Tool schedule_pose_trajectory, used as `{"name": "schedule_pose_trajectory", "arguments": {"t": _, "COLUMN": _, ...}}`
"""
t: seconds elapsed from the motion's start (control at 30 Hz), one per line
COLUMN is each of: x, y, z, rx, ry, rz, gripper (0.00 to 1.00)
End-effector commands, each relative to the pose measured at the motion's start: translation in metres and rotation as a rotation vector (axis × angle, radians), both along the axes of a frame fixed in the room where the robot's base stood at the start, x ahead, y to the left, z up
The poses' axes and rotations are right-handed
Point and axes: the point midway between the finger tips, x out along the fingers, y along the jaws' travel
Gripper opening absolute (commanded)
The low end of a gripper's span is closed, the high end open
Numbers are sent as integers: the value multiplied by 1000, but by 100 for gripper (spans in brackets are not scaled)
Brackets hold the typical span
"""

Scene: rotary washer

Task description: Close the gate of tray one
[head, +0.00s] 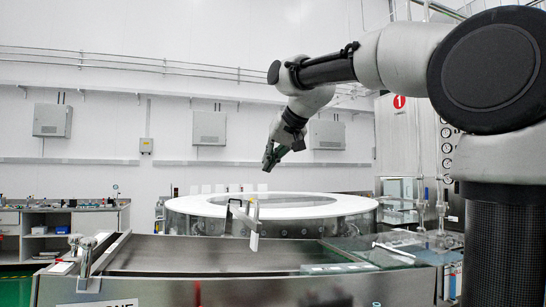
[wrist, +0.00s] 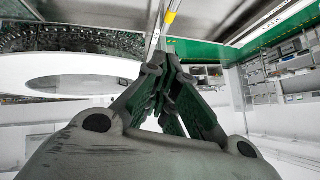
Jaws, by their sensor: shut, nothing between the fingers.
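The metal tray (head: 190,258) has a sign ending in "ONE" at its front edge. Its gate, a narrow pale panel with a bent dark handle (head: 245,220), stands upright and slightly tilted at the tray's far side, seen nearly edge-on, swung out from the opening. My gripper (head: 269,160) hangs above and a little right of the gate, over the white ring, apart from it. In the wrist view my gripper (wrist: 165,65) has its fingertips together and holds nothing. A thin pale edge with a yellow strip (wrist: 169,18), probably the gate, shows just beyond the fingertips.
The round washer with a white top ring (head: 280,206) stands behind the tray. A metal tap-like fitting (head: 86,250) rises at the tray's left. Clear panels and a cabinet (head: 400,135) stand at the right. The air above the tray is free.

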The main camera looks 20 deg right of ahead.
Motion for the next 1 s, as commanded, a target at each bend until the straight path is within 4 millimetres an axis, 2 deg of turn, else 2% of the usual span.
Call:
{"name": "schedule_pose_trajectory", "arguments": {"t": 0.23, "x": 37, "y": 12, "z": -37, "rx": -1, "ry": 3, "rz": 1, "gripper": 0}}
{"name": "schedule_pose_trajectory", "arguments": {"t": 0.43, "x": 36, "y": 20, "z": -63, "rx": -1, "ry": 1, "rz": 1, "gripper": 0}}
{"name": "schedule_pose_trajectory", "arguments": {"t": 0.6, "x": 36, "y": 23, "z": -72, "rx": -1, "ry": 0, "rz": 1, "gripper": 0}}
{"name": "schedule_pose_trajectory", "arguments": {"t": 1.0, "x": 36, "y": 23, "z": -76, "rx": -1, "ry": 1, "rz": 1, "gripper": 0}}
